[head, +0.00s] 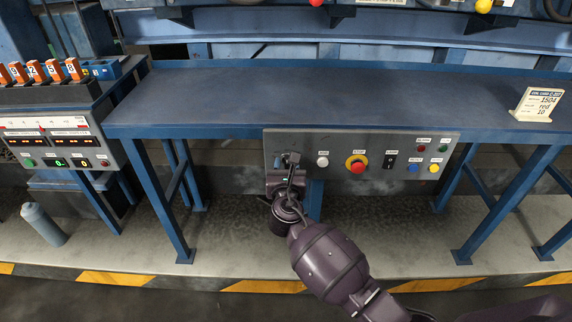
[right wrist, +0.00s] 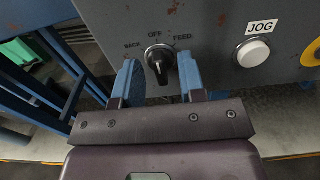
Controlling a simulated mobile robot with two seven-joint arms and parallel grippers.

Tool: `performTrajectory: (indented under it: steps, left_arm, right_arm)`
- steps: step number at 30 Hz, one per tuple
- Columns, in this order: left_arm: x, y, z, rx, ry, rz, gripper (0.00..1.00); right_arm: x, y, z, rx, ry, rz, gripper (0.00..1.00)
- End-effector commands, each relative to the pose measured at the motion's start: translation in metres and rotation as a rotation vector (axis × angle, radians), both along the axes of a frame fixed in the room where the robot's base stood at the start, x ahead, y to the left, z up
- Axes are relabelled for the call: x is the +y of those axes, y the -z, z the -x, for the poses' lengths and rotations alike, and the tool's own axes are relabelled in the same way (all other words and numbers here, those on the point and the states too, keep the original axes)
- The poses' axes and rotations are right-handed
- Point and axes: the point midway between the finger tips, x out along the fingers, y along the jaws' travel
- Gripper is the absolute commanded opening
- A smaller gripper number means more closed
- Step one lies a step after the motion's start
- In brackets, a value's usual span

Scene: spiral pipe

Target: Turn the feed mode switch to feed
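The feed mode switch (right wrist: 160,64) is a black knob on a grey panel, with BACK, OFF and FEED printed around its upper side. Its handle stands close to upright, in line with OFF. My right gripper (right wrist: 157,72) is open, with one blue finger on each side of the knob; a gap shows on both sides. In the head view my right gripper (head: 281,175) is at the left end of the control panel (head: 335,140) and hides most of the switch. My left gripper is not in view.
To the right of the switch are a white JOG button (right wrist: 254,52), a yellow-ringed red stop button (head: 356,163) and several small coloured buttons. The blue table (head: 330,95) above the panel is clear except for a card (head: 536,105).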

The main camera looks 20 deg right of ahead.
Motion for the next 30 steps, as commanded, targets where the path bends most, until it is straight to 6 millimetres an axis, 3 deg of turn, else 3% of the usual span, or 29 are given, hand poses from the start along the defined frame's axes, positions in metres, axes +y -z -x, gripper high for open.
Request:
performTrajectory:
  steps: [12, 19, 30]
  left_arm:
    - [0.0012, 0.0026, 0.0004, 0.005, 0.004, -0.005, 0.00]
    - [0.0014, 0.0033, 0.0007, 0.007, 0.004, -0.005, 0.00]
    - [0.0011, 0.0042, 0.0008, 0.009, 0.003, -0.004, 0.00]
  right_arm:
    - [-0.0028, -0.0004, -0.0078, 0.000, -0.001, -0.001, 0.37]
    - [-0.0028, -0.0003, -0.0076, 0.000, 0.000, -0.001, 0.07]
    - [-0.0031, 0.0001, -0.0072, -0.025, 0.000, -0.071, 0.07]
